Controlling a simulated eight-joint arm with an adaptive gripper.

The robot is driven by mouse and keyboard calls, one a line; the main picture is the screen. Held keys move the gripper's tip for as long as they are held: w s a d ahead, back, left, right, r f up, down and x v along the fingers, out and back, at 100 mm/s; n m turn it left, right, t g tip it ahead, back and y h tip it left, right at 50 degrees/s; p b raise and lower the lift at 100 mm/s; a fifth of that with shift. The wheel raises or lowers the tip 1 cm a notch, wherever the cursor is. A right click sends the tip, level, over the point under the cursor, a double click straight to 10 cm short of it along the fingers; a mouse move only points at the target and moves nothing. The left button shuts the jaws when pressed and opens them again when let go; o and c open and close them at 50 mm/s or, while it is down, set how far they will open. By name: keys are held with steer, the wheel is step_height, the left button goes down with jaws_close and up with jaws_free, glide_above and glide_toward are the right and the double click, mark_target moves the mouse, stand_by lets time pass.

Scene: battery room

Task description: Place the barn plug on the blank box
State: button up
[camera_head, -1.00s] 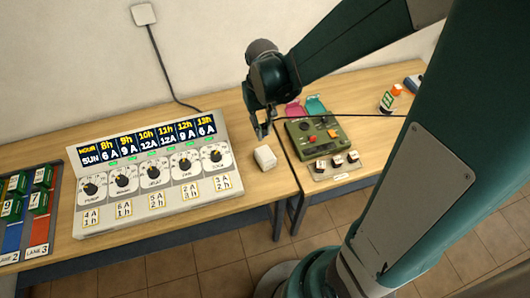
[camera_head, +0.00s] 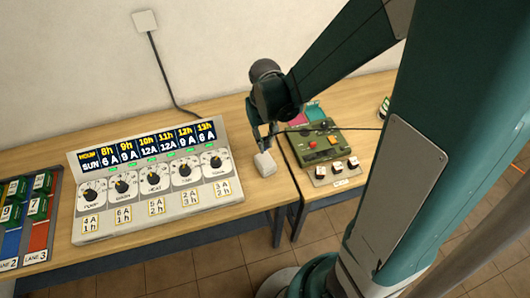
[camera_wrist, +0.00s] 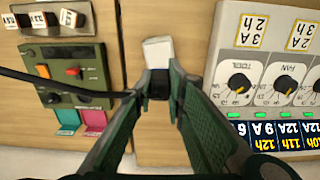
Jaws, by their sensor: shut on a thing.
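The blank box is a small plain white box (camera_head: 264,163) on the wooden table, just right of the large dial panel. It also shows in the wrist view (camera_wrist: 158,50), straight ahead of my fingertips. My gripper (camera_head: 270,140) is low over the table at the back of the box. In the wrist view my gripper (camera_wrist: 160,88) is shut on a small black plug (camera_wrist: 158,83), which appears to be the barn plug. The fingers hide its sides. A black cable (camera_wrist: 70,90) runs from the left to my gripper. I cannot tell whether plug and box touch.
The dial panel (camera_head: 150,205) stands close left of the box. A green control unit (camera_head: 318,148) with several buttons stands to the right, with small switch blocks (camera_head: 337,166) in front. Lane trays (camera_head: 28,238) lie at far left. A gap separates the two tables.

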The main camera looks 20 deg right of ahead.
mark_target(265, 139)
steer(key=shift+f, duration=1.2)
steer(key=shift+f, duration=2.05)
steer(key=shift+f, duration=0.15)
steer(key=o, duration=0.9)
steer(key=shift+r, duration=0.25)
steer(key=shift+r, duration=5.85)
